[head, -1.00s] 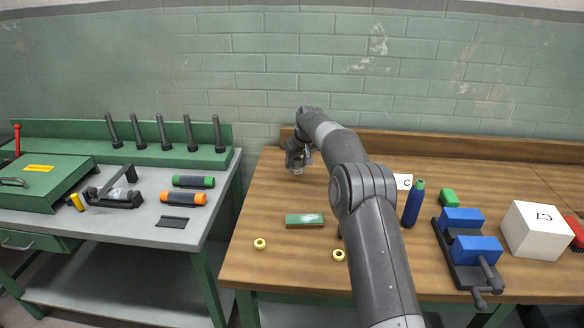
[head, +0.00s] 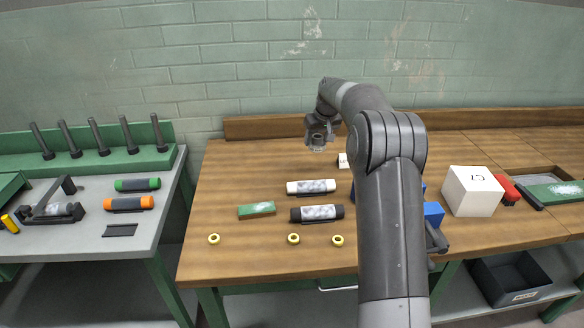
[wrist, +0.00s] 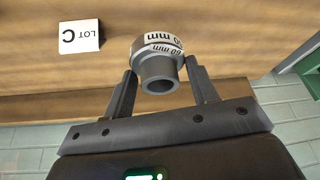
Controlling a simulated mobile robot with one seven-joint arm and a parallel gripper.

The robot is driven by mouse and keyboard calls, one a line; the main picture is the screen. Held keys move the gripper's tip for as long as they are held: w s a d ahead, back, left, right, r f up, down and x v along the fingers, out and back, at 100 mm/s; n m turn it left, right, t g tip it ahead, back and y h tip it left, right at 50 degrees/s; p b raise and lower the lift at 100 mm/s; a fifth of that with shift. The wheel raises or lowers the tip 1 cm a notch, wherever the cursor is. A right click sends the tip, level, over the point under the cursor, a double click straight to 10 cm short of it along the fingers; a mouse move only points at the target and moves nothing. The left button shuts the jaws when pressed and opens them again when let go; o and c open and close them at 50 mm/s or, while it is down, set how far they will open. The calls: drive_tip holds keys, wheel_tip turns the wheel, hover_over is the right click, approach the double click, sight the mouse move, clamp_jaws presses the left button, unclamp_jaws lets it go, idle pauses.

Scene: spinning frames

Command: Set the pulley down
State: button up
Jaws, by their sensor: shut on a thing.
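The pulley is a small grey stepped cylinder with a hollow end and a white band marked 60 mm; it shows in the wrist view (wrist: 158,66). My gripper (wrist: 160,80) is shut on it, with one finger on each side. In the head view my gripper (head: 321,124) is over the back of the wooden table (head: 228,178), with the pulley (head: 318,146) below it. I cannot tell whether the pulley touches the table top. A white LOT C card (wrist: 80,36) lies to the left in the wrist view.
A white roller (head: 311,187), a black roller (head: 317,213), a green block (head: 257,210) and several yellow rings (head: 293,239) lie towards the front. A white box (head: 472,190) stands right. The table's back left is clear. A raised wooden strip (head: 265,127) edges the back.

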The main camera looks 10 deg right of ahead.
drive_tip(key=d, duration=0.2)
drive_tip(key=shift+s+d+f+m, duration=0.1)
drive_tip(key=shift+s+d+m, duration=0.2)
drive_tip(key=shift+m, duration=0.1)
drive_tip(key=w+a+f, duration=0.1)
drive_tip(key=a+f, duration=0.1)
drive_tip(key=a, duration=0.1)
drive_tip(key=w+a+f, duration=0.2)
drive_tip(key=a, duration=0.1)
drive_tip(key=w+a+f, duration=0.2)
drive_tip(key=a, duration=0.1)
drive_tip(key=shift+w+a+f, duration=0.15)
drive_tip(key=shift+a+f, duration=0.2)
drive_tip(key=shift+f, duration=2.05)
drive_tip(key=o, duration=1)
drive_tip(key=shift+f, duration=0.15)
drive_tip(key=shift+o, duration=0.2)
